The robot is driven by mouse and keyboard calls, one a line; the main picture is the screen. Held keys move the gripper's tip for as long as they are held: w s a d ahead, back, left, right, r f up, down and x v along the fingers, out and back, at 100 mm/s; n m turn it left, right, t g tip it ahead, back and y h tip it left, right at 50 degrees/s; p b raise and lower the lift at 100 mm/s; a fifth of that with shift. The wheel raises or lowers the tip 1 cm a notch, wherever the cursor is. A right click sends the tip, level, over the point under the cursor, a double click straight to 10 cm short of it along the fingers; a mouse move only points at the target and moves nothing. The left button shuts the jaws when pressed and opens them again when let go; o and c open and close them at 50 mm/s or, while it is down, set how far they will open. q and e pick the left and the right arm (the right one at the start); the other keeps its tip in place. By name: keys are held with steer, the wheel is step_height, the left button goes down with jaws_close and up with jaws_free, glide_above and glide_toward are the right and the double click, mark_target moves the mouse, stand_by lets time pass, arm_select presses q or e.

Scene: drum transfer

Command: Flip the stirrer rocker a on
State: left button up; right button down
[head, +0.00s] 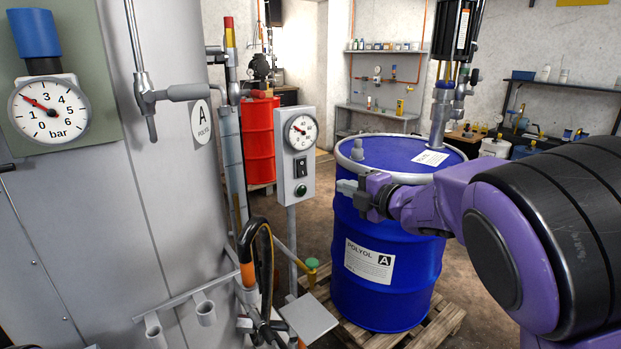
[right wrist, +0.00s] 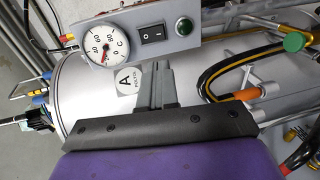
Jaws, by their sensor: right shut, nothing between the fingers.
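The stirrer rocker (head: 301,166) is a small black switch on a grey post-mounted box, between a round dial above and a green button below. It also shows in the right wrist view (right wrist: 152,34), top centre, with small white marks. Which side is pressed in is too small to tell. My right gripper (head: 345,187) is shut and empty, to the right of the box in the head view and apart from it. Its grey fingers (right wrist: 155,82) point toward the box in the right wrist view, below the rocker in the picture. My left gripper is not in view.
A blue drum (head: 385,285) labelled polyol A stands on a wooden pallet (head: 448,318) behind my right gripper. A large grey tank (head: 160,215) stands left of the box. A hose (head: 262,260) and green-capped valve (head: 312,264) are below.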

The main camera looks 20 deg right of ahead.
steer(key=p, duration=0.5)
glide_toward(303, 174)
steer(key=x, duration=0.6)
steer(key=shift+w+r, duration=0.1)
steer(key=shift+w+p, duration=0.3)
steer(key=shift+w, duration=0.05)
steer(key=shift+a, duration=0.1)
